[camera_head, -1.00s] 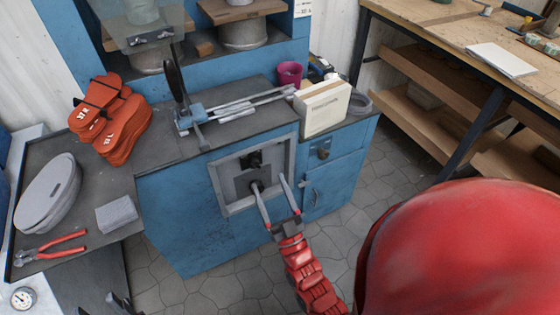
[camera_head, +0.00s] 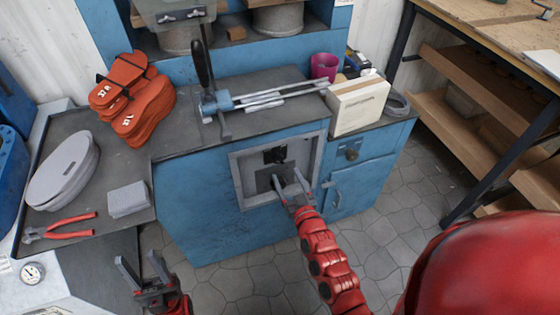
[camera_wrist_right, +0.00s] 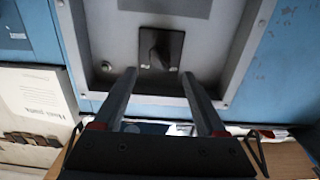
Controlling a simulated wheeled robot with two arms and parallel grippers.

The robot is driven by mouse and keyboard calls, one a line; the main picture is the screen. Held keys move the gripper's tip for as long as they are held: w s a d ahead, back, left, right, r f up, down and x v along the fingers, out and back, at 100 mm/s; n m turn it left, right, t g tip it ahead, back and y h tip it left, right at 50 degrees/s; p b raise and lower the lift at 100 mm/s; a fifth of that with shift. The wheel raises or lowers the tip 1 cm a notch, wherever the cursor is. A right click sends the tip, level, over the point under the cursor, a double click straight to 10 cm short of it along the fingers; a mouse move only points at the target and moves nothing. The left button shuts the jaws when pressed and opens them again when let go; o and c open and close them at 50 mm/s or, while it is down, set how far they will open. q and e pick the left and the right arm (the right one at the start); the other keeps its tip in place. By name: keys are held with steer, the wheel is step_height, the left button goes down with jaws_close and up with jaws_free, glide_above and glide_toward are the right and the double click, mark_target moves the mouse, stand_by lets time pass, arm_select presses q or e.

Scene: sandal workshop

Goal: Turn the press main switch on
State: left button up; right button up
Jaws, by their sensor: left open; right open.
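The blue press cabinet (camera_head: 200,215) has a grey framed panel (camera_head: 237,180) in its front. A black switch knob (camera_wrist_right: 160,48) on a dark plate (camera_wrist_right: 147,38) shows in the right wrist view, beyond the tips and between the finger lines. My right gripper (camera_head: 288,176) is open at the panel in the head view and partly covers its lower part; its fingers also show in the wrist view (camera_wrist_right: 159,75). Whether a finger touches the knob I cannot tell. A black part (camera_head: 275,155) sits above the fingers. My left gripper (camera_head: 140,262) is open and empty at lower left, away from the panel.
A lever tool (camera_head: 225,103), a box (camera_head: 358,106) and a magenta cup (camera_head: 324,67) stand on the press top. Orange sandals (camera_head: 140,105), a grey block (camera_head: 128,199) and red pliers (camera_head: 62,228) lie on the left table. A wooden shelf bench (camera_head: 490,95) stands right.

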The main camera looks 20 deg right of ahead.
mark_target(280, 162)
steer(key=w, duration=0.7)
steer(key=shift+a, duration=0.1)
jaws_close()
